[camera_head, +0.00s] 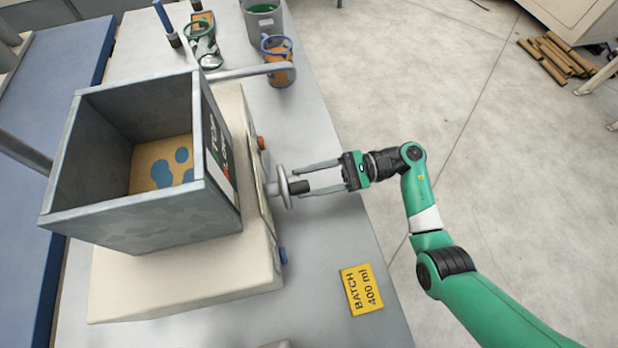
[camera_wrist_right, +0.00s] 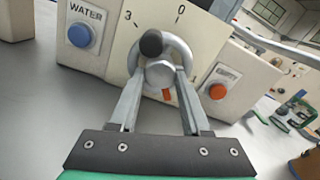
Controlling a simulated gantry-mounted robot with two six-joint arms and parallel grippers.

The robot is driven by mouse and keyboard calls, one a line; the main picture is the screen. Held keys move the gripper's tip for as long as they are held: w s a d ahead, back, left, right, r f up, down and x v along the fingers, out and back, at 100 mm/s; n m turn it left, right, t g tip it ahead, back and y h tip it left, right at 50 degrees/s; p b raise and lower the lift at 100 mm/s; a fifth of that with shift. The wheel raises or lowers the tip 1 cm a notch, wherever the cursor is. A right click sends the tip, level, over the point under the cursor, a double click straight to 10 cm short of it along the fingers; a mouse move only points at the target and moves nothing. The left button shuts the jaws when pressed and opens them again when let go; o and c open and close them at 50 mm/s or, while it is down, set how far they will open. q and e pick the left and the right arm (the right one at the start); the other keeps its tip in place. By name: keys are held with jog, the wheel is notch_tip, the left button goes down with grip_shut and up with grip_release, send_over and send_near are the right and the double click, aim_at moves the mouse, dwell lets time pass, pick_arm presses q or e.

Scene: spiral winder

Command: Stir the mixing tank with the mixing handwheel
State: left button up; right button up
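The mixing tank (camera_head: 150,225) is an open grey box on a cream base, with blue patches on a tan bottom. The mixing handwheel (camera_head: 282,187) stands on the base's right side. In the right wrist view the handwheel (camera_wrist_right: 182,50) is a grey ring with a black knob (camera_wrist_right: 151,42) at its top left, between dial marks 3 and 0. My right gripper (camera_head: 317,178) reaches it from the right. Its fingers (camera_wrist_right: 160,80) are apart, either side of the wheel's hub; I cannot tell whether they touch it. My left gripper is out of view.
A blue WATER button (camera_wrist_right: 80,36) and a red button (camera_wrist_right: 218,90) flank the wheel. A grey pipe (camera_head: 255,71), an orange cup (camera_head: 279,72) and a green-filled container (camera_head: 262,20) stand at the back. A yellow BATCH 400 ml card (camera_head: 361,289) lies near the table's right edge.

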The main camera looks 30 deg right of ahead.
grip_shut()
jog(key=shift+m, duration=0.4)
jog(key=m, duration=0.4)
jog(key=shift+m+b, duration=0.3)
jog(key=shift+b, duration=0.05)
jog(key=m+p, duration=0.1)
jog(key=m, duration=0.4)
jog(key=shift+s+r+m, duration=0.1)
jog(key=shift+m, duration=0.2)
jog(key=o, duration=0.8)
grip_release()
jog(key=shift+o, duration=0.2)
